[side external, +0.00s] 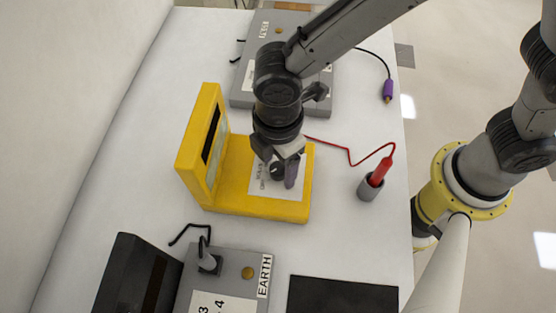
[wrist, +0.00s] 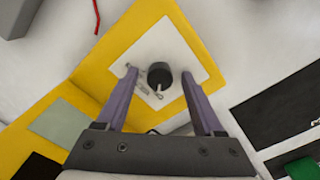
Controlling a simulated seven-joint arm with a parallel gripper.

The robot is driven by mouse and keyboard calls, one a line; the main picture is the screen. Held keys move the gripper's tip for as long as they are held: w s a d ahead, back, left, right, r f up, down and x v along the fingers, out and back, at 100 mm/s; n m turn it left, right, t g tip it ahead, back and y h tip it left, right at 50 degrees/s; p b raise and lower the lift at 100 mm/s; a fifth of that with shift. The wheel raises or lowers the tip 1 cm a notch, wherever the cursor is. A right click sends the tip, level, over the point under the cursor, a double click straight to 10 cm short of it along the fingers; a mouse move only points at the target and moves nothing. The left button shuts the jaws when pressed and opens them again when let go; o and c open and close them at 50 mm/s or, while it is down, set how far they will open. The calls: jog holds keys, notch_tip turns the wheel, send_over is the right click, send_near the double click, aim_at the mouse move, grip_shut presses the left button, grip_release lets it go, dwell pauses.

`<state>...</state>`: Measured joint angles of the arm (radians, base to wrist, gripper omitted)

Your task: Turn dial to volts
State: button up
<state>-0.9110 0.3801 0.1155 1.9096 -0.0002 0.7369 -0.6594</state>
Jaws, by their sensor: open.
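The yellow meter (side external: 240,185) stands on the white table, with an upright display part at its left and a flat base. A white label panel (wrist: 178,52) lies on its base. The black dial (wrist: 159,75) sits on this panel in the wrist view. My gripper (side external: 284,175) is over the base and hides part of the dial in the side view. In the wrist view its two purple fingers (wrist: 160,88) are apart, one on each side of the dial, with visible gaps. The dial's pointer and the small markings are too small to read.
A red probe (side external: 381,171) stands in a grey holder (side external: 369,190) right of the meter, its red lead running to the meter. A grey box (side external: 245,92) stands behind; another grey box marked EARTH (side external: 235,265) and a black panel (side external: 340,297) are in front.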

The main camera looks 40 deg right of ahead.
grip_shut()
jog(key=shift+m, duration=0.4)
jog(key=m, duration=0.3)
jog(key=shift+m, duration=0.3)
jog(key=m, duration=0.4)
jog(key=shift+a+r, duration=0.1)
jog(key=shift+m, duration=0.3)
grip_release()
dwell(0.3)
